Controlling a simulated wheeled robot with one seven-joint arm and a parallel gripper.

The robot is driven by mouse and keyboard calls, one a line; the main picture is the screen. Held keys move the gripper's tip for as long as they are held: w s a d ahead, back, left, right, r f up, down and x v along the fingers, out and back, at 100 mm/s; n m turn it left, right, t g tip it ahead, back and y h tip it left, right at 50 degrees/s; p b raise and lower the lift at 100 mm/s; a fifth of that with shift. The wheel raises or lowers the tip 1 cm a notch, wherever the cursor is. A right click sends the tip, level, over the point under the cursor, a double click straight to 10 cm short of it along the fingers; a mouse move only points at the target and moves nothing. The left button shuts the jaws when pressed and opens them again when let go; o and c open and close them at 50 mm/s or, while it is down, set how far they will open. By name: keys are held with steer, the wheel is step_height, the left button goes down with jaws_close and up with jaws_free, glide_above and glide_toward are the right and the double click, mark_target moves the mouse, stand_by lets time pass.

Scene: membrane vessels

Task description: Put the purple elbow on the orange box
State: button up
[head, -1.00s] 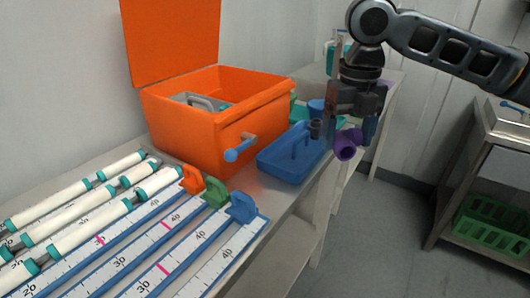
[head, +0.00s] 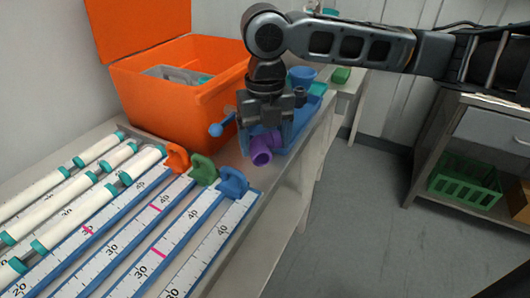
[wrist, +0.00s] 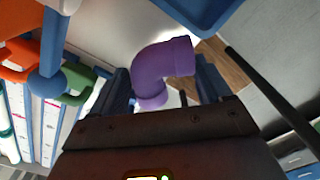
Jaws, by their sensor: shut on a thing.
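The purple elbow (head: 261,148) hangs below my gripper (head: 262,135) in the head view, in front of the orange box. In the wrist view the purple elbow (wrist: 165,66) shows between the two blue-tipped fingers of my gripper (wrist: 165,90), which is shut on it. The orange box (head: 175,110) stands on the bench with its lid raised, and a grey tray or handle shows inside. A blue-knobbed lever (head: 216,130) sticks out from its front. My gripper and arm hide the box's right corner.
A blue tray (head: 290,135) lies behind my gripper, partly hidden. Measuring boards with orange, green (head: 204,170) and blue (head: 233,182) handles lie in front, with white tubes (head: 95,192) at left. Open floor lies right of the bench.

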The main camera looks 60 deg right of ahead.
mark_target(265, 156)
steer(key=shift+f, duration=2)
steer(key=shift+f, duration=0.1)
steer(key=o, duration=1)
step_height(265, 156, up, 12)
steer(key=shift+r, duration=0.15)
